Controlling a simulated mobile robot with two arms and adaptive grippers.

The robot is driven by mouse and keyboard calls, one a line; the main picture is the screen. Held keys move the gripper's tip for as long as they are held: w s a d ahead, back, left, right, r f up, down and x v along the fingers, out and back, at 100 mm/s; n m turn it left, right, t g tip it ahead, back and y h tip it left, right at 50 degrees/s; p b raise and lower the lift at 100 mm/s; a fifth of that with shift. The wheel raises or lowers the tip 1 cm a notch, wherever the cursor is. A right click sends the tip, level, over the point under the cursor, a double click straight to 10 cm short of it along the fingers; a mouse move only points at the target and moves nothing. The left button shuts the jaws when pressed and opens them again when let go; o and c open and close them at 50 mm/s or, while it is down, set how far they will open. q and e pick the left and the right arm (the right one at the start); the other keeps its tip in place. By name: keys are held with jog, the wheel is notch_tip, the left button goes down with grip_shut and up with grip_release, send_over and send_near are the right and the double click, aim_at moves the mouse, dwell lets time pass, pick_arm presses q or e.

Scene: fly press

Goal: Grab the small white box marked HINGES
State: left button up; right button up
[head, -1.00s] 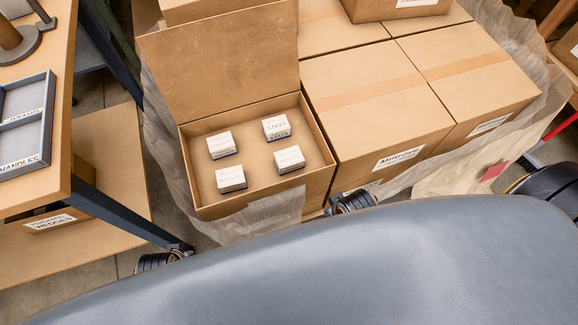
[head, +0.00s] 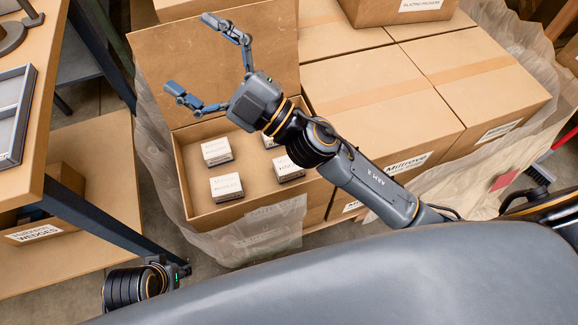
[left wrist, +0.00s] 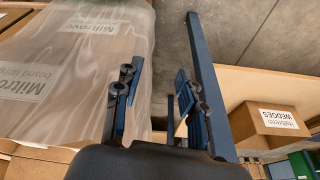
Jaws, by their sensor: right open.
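Several small white boxes stand in an open cardboard carton (head: 262,205): one at back left (head: 217,151), one at front left (head: 226,187), one at front right (head: 288,168) and one at back right (head: 270,141). Their print is too small to tell which reads HINGES. My right gripper (head: 195,55) is open and empty, over the carton's raised lid and beyond the boxes. Its wrist partly covers the back right box. My left gripper is low at the front left in the head view; in the left wrist view its fingers (left wrist: 158,88) are apart with nothing between them.
Large closed cartons (head: 380,105) stand right of the open one. A workbench (head: 38,130) with a grey divided tray (head: 12,115) is at left. A WEDGES box (head: 35,232) sits on its lower shelf. Plastic wrap (head: 262,235) hangs at the carton's front.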

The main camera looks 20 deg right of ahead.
jog(key=s+a+f+n+g+y, duration=0.1)
jog(key=s+a+f+n+g, duration=0.7)
jog(key=n+g, duration=0.75)
pick_arm(q)
notch_tip(320, 180, down, 7)
pick_arm(e)
jog(key=h, duration=1.9)
send_over(289, 163)
notch_tip(289, 163, down, 18)
jog(key=shift+n+g, duration=0.25)
jog(key=shift+n, duration=0.2)
notch_tip(289, 163, down, 7)
jog(key=shift+s+f+b, duration=0.15)
jog(key=shift+b, duration=0.55)
notch_tip(289, 163, down, 6)
jog(key=shift+r+b, duration=0.25)
jog(key=shift+b, duration=0.35)
jog(key=shift+f, duration=0.4)
jog(key=c, duration=1.4)
pick_arm(q)
notch_tip(289, 163, up, 9)
jog(key=shift+s, duration=0.4)
pick_arm(e)
jog(key=shift+r, duration=0.1)
jog(key=shift+c, duration=0.4)
